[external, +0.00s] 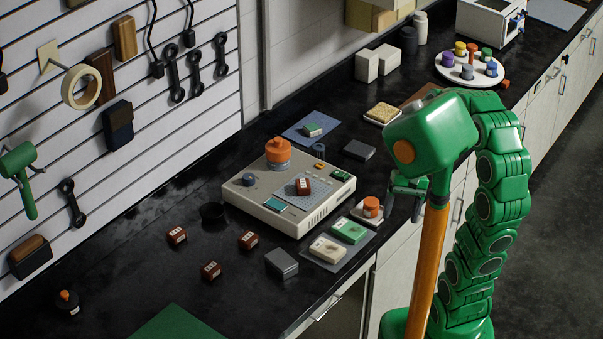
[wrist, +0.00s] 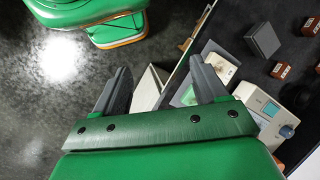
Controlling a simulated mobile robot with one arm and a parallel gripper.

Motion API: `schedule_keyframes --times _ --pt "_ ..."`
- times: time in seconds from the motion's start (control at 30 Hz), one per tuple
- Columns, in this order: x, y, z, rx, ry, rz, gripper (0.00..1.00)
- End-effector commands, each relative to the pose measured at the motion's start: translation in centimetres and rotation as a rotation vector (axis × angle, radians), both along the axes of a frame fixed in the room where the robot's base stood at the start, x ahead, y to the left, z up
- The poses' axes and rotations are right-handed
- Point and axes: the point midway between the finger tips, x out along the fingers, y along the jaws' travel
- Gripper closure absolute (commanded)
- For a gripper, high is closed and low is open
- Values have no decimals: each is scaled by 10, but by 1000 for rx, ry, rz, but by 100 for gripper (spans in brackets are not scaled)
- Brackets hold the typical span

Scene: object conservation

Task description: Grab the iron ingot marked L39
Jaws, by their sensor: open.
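Several small brown-red blocks with white markings are in the external view. One block (external: 176,235) lies at the left of the black counter, one (external: 249,240) nearer the device, and one (external: 210,271) in front. Another block (external: 303,186) sits on top of the beige device (external: 262,212). The markings are too small to read, so I cannot tell which is L39. In the wrist view, blocks show at the right, such as one (wrist: 281,70) and another (wrist: 311,27). My gripper (external: 405,198) is open and empty by the counter's front edge; its fingers show in the wrist view (wrist: 160,82).
A grey block (external: 282,263), white and green pieces on a grey mat (external: 364,252), and an orange-topped item (external: 371,207) stand near the counter's front edge. A dark cup (external: 213,214) is left of the device. Bare counter surrounds the loose blocks.

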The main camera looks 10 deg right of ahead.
Motion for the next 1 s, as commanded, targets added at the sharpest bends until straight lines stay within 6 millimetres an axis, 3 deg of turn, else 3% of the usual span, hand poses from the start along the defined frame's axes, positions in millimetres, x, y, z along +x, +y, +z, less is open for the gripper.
schedule_keyframes --times 0.4,1.0 --pt "40 103 -10 126 163 -72 28" --pt "75 254 -41 228 448 -224 28"
